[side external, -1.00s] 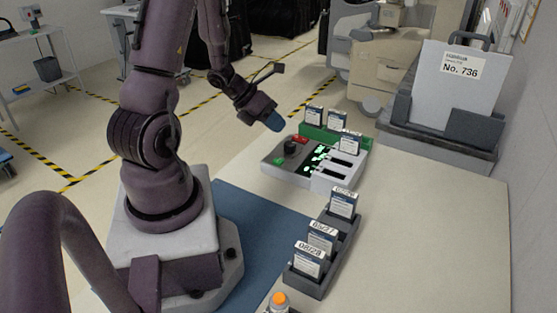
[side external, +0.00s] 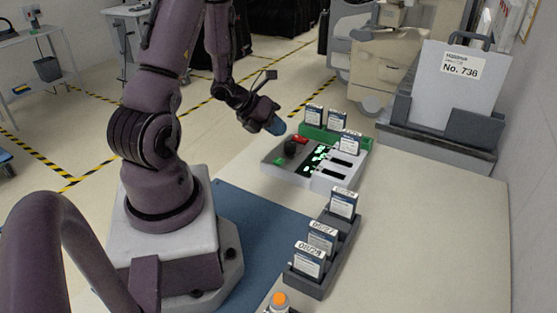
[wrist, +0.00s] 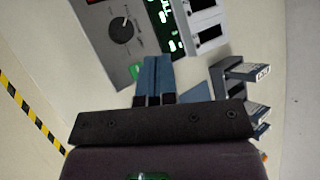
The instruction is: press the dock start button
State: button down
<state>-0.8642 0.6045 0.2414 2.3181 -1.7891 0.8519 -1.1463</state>
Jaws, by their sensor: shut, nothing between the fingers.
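The dock (side external: 318,180) is a grey box with a black knob (side external: 290,148), a red button (side external: 299,140), a green button (side external: 279,161) and green lit displays. A card stands in one of its slots (side external: 350,143). My gripper (side external: 277,127) has blue fingertips pressed together, empty, above the dock's left side and apart from it. In the wrist view, the shut fingertips (wrist: 157,60) overlap the dock's edge, with the green button (wrist: 137,72) just left of them and partly hidden. The knob (wrist: 122,30) shows further up.
A green rack (side external: 316,131) with cards stands behind the dock. A dark rack (side external: 325,262) with several labelled cards stands in front. A grey holder (side external: 440,140) with a large panel is at the back right. The tabletop (side external: 430,230) right of the dock is clear.

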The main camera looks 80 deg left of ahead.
aim_at(277, 159)
jog(key=shift+f, duration=2.85)
jog(key=shift+f, duration=0.15)
jog(key=shift+f, duration=0.25)
jog(key=shift+f, duration=0.4)
dwell(0.5)
jog(key=shift+r, duration=0.8)
jog(key=shift+r, duration=0.1)
jog(key=shift+r, duration=2.4)
jog(key=shift+r, duration=0.1)
